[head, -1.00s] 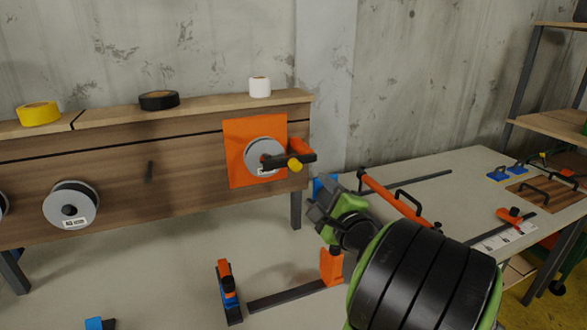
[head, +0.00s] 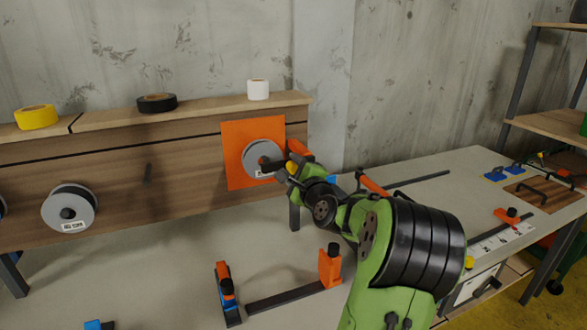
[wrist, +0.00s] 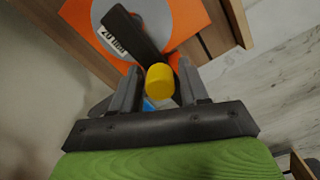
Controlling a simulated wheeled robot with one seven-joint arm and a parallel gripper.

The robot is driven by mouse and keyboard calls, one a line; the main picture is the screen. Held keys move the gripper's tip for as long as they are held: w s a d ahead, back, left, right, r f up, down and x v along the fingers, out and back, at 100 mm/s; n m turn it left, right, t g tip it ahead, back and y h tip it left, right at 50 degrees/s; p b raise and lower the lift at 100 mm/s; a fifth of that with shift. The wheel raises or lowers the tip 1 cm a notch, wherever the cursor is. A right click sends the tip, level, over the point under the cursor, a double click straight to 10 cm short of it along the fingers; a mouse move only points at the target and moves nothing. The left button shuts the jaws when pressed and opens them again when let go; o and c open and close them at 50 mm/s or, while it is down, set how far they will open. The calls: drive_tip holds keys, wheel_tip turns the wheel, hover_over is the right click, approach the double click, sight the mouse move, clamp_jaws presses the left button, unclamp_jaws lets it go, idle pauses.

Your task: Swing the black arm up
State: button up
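The black arm (wrist: 130,30) lies across a grey disc (head: 258,153) with a white label, on an orange panel (head: 237,136). A yellow knob (wrist: 160,80) is at the arm's near end and also shows in the head view (head: 292,166). My gripper (head: 290,175) is at the knob, in front of the panel's lower right. In the wrist view its two fingers (wrist: 160,77) stand on either side of the knob, with a small gap at the right, so it looks open. My gripper partly hides the arm in the head view.
The panel is on a wooden board (head: 150,185) with tape rolls on its top shelf (head: 205,105). A black and orange clamp (head: 290,285) lies on the table below. More clamps lie on the table to the right (head: 430,200). A concrete wall is behind.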

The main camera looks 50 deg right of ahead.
drive_tip(key=c, duration=0.7)
drive_tip(key=shift+f, duration=0.15)
clamp_jaws()
